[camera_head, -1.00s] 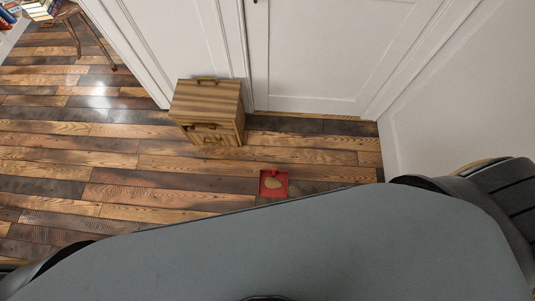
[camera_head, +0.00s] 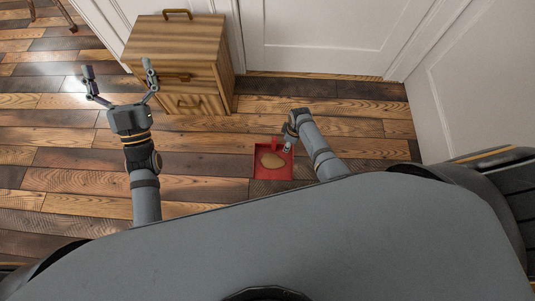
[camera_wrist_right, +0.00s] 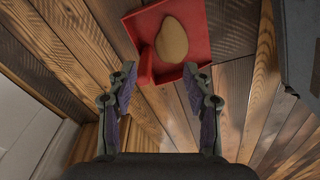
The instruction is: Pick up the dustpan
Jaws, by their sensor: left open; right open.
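The red dustpan (camera_head: 282,172) lies on the plank floor with a tan patch (camera_head: 272,160) on it. My right gripper (camera_head: 288,148) is above the dustpan's handle side in the head view, partly hidden by its own arm. In the right wrist view the dustpan (camera_wrist_right: 207,14) is ahead, and its red handle (camera_wrist_right: 145,67) points between the open fingers (camera_wrist_right: 165,90), with nothing gripped. My left gripper (camera_head: 118,78) is open and empty, raised over the floor at the left, in front of the cabinet in the picture.
A wooden cabinet (camera_head: 180,45) with handles stands by the white door (camera_head: 310,40). A white wall (camera_head: 470,90) closes the right side. Stool legs (camera_head: 65,15) show at the top left. The floor (camera_head: 60,150) at the left is clear.

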